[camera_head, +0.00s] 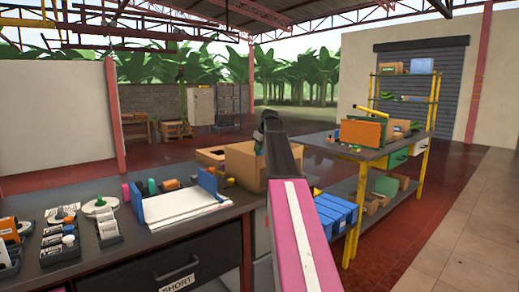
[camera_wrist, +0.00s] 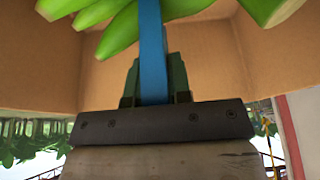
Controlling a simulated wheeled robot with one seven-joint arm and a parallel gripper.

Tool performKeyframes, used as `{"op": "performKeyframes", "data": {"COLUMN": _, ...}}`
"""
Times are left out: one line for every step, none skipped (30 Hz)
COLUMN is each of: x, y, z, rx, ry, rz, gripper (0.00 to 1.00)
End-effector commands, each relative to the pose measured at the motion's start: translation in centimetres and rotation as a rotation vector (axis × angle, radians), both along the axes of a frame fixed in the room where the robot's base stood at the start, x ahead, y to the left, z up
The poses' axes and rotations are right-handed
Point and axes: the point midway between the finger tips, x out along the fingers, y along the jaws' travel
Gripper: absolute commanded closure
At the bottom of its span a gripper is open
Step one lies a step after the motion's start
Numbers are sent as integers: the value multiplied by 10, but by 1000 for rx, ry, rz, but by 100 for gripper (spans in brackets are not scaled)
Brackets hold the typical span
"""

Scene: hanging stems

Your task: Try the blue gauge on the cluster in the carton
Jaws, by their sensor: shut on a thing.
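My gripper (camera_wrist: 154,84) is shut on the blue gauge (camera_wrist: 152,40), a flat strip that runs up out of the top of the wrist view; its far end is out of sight. The green banana cluster (camera_wrist: 120,32) shows at the top of that view, with fingers on both sides of the strip. The strip overlaps the cluster in the picture; I cannot tell whether they touch. The brown carton (camera_wrist: 212,62) walls stand around them. In the head view the carton (camera_head: 241,166) is partly behind my arm, which hides the gripper, gauge and cluster.
A dark bench (camera_head: 185,241) at left holds white sheets (camera_head: 180,203), a blue upright plate (camera_head: 137,203) and several small tools. Blue crates (camera_head: 335,212) stand right of my arm. A yellow-legged table (camera_head: 340,146) is at right. The tiled floor at far right is clear.

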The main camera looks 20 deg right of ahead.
Motion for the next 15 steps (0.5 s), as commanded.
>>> {"op": "performKeyframes", "data": {"x": 0, "y": 0, "z": -1, "rx": 0, "ry": 0, "rz": 0, "gripper": 100}}
{"op": "performKeyframes", "data": {"x": 0, "y": 0, "z": -1, "rx": 0, "ry": 0, "rz": 0, "gripper": 100}}
{"op": "performKeyframes", "data": {"x": 0, "y": 0, "z": -2, "rx": 0, "ry": 0, "rz": 0, "gripper": 100}}
{"op": "performKeyframes", "data": {"x": 0, "y": 0, "z": -2, "rx": 0, "ry": 0, "rz": 0, "gripper": 100}}
{"op": "performKeyframes", "data": {"x": 0, "y": 0, "z": -2, "rx": 0, "ry": 0, "rz": 0, "gripper": 100}}
{"op": "performKeyframes", "data": {"x": 0, "y": 0, "z": -3, "rx": 0, "ry": 0, "rz": 0, "gripper": 100}}
{"op": "performKeyframes", "data": {"x": 0, "y": 0, "z": -3, "rx": 0, "ry": 0, "rz": 0, "gripper": 100}}
{"op": "performKeyframes", "data": {"x": 0, "y": 0, "z": -4, "rx": 0, "ry": 0, "rz": 0, "gripper": 100}}
{"op": "performKeyframes", "data": {"x": 0, "y": 0, "z": -4, "rx": 0, "ry": 0, "rz": 0, "gripper": 100}}
{"op": "performKeyframes", "data": {"x": 0, "y": 0, "z": -4, "rx": 0, "ry": 0, "rz": 0, "gripper": 100}}
{"op": "performKeyframes", "data": {"x": 0, "y": 0, "z": -5, "rx": 0, "ry": 0, "rz": 0, "gripper": 100}}
{"op": "performKeyframes", "data": {"x": 0, "y": 0, "z": -5, "rx": 0, "ry": 0, "rz": 0, "gripper": 100}}
{"op": "performKeyframes", "data": {"x": 0, "y": 0, "z": -6, "rx": 0, "ry": 0, "rz": 0, "gripper": 100}}
{"op": "performKeyframes", "data": {"x": 0, "y": 0, "z": -6, "rx": 0, "ry": 0, "rz": 0, "gripper": 100}}
{"op": "performKeyframes", "data": {"x": 0, "y": 0, "z": -6, "rx": 0, "ry": 0, "rz": 0, "gripper": 100}}
